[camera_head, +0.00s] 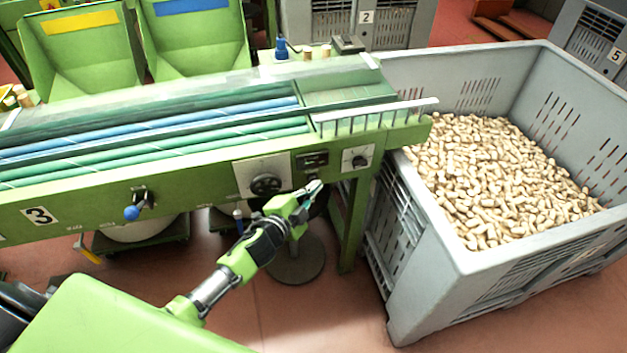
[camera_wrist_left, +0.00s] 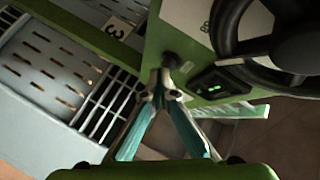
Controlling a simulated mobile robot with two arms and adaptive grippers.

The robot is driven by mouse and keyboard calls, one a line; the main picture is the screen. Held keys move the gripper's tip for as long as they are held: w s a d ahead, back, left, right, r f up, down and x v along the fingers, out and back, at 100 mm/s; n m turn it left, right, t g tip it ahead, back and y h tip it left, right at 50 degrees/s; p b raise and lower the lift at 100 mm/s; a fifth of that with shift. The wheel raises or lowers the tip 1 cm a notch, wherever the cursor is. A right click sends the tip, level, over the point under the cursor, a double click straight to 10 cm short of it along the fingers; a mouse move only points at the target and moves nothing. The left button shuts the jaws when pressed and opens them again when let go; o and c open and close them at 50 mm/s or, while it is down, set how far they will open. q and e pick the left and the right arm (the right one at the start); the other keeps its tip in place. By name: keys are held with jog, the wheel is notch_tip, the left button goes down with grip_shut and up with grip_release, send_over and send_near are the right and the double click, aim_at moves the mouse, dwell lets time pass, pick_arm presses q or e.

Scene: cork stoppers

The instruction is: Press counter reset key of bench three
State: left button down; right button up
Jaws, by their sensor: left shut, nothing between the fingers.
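Bench three (camera_head: 130,205) is the long green bench with a "3" plate on its front at the left. The counter (camera_head: 312,160) is a small dark box on the bench front near its right end. In the left wrist view the counter (camera_wrist_left: 213,84) shows lit green digits; I cannot make out its reset key. My left gripper (camera_head: 316,186) is shut and empty, just below the counter in the head view. In the left wrist view its fingertips (camera_wrist_left: 160,86) meet to the left of the counter; I cannot tell whether they touch anything. My right gripper is not in view.
A black handwheel (camera_head: 266,184) is left of the counter, a dial knob (camera_head: 359,160) right of it. A blue-knobbed lever (camera_head: 133,211) is farther left. A grey crate (camera_head: 425,245) of corks stands right of the bench. A green leg (camera_head: 355,225) stands below.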

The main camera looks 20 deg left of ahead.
pick_arm(q)
jog(key=shift+s+d, duration=0.35)
jog(key=shift+s, duration=0.2)
jog(key=shift+s+d, duration=0.7)
jog(key=shift+s, duration=0.35)
jog(key=shift+s+d, duration=0.7)
jog(key=shift+s, duration=0.35)
jog(key=s+a+f+n+g+y, duration=0.1)
jog(key=s+a+f+n+g, duration=0.1)
jog(key=s+f, duration=0.5)
jog(key=s+a+f+n+g, duration=0.1)
jog(key=s+f+n+g, duration=0.15)
jog(key=f, duration=0.85)
jog(key=s+a+f+n+g+y, duration=0.1)
jog(key=s+a+f+g, duration=0.1)
jog(key=s+f, duration=0.55)
jog(key=s+f+n+g, duration=0.2)
jog(key=s+f, duration=0.3)
jog(key=s, duration=0.5)
jog(key=s+a+f+n+g, duration=0.1)
jog(key=s+f+g, duration=0.2)
jog(key=s+f, duration=0.3)
jog(key=s+a+f+n+g, duration=0.1)
jog(key=s+f, duration=0.5)
jog(key=s, duration=0.9)
jog(key=shift+s+f+n+g+y, duration=0.25)
jog(key=shift+s+n+g+y, duration=0.05)
jog(key=shift+n+g, duration=0.55)
